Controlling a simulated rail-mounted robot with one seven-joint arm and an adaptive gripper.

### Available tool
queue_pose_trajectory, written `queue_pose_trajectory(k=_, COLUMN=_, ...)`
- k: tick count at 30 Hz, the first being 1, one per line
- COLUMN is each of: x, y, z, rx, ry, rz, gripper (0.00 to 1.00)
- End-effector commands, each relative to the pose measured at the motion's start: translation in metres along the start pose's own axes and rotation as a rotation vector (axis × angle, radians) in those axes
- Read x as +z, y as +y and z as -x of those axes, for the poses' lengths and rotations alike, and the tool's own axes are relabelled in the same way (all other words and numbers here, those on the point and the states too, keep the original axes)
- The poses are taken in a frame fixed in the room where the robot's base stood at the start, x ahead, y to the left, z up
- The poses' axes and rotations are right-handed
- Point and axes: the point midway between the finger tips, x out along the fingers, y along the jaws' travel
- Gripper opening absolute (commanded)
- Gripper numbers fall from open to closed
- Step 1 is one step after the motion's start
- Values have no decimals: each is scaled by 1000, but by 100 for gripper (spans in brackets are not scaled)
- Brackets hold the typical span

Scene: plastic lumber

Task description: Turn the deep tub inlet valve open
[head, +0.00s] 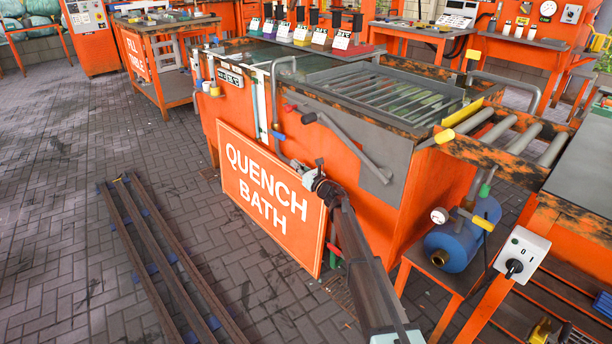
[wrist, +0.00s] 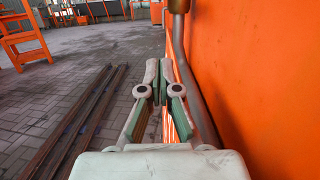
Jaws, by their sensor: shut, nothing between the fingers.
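The orange quench bath tub (head: 385,170) stands in the middle of the head view. A grey pipe (head: 273,90) arches over its rim and runs down its front, with a small blue handle (head: 278,135) on it. I cannot tell for sure whether this is the inlet valve. My gripper (head: 314,174) is in front of the tub, below and right of the blue handle and apart from it. In the wrist view my gripper (wrist: 158,72) is shut and empty. The pipe (wrist: 180,45) runs just right of the fingers, with a brass-coloured fitting (wrist: 178,5) at the top edge.
The "QUENCH BATH" sign (head: 265,195) leans at the tub's front, close by my gripper. A grey lever arm (head: 350,145) sticks out from the tub's front. Long dark rails (head: 150,240) lie on the paving. The floor at left is mostly clear.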

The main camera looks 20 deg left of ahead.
Motion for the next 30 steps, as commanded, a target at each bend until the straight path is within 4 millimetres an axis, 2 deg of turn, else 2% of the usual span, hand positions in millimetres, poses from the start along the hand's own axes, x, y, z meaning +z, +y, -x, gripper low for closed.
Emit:
queue_pose_trajectory(k=1, x=-2, y=-2, z=-14, rx=1, ry=0, rz=0, gripper=0)
queue_pose_trajectory(k=12, x=-2, y=-1, z=-85, rx=1, ry=0, rz=-1, gripper=0)
queue_pose_trajectory(k=15, x=15, y=0, z=-86, rx=-1, ry=-2, rz=1, gripper=0)
queue_pose_trajectory(k=21, x=34, y=0, z=-90, rx=-1, ry=-1, rz=0, gripper=0)
queue_pose_trajectory(k=30, x=39, y=0, z=-91, rx=-1, ry=0, rz=-1, gripper=0)
